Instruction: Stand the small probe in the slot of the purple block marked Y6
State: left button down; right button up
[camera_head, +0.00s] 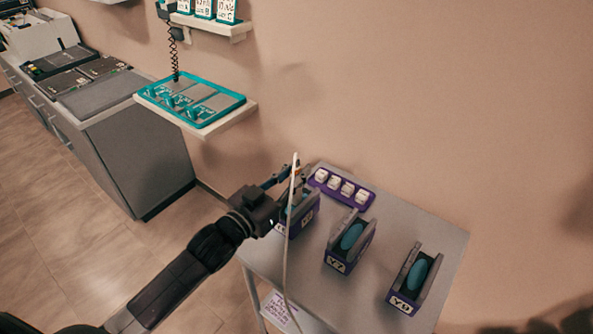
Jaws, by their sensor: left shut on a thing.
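My left gripper (290,178) is over the left end of a small grey table, at the leftmost purple block (306,222). It is shut on the small probe, which is mostly hidden by the fingers. A pale cable (287,260) arches above the fingers and hangs down in front of the block. The gripper and cable cover much of this block, and I cannot read its label clearly. Two similar blocks with grey side walls and teal inserts stand to the right: a middle one (337,266) that seems marked Y7 and one (403,303) that seems marked Y0. My right gripper is not in view.
A purple strip (345,187) with several white pieces lies at the table's back edge. The grey table (436,236) is bare at the right rear. A wall shelf (216,128) with a teal tray is behind left, beside a grey cabinet (135,165).

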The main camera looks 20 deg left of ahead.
pick_arm(q)
jog(key=shift+f, duration=0.25)
dwell(0.3)
jog(key=c, duration=1.8)
grip_release()
jog(key=shift+o, duration=0.2)
jog(key=shift+f, duration=0.15)
jog(key=v, duration=1.2)
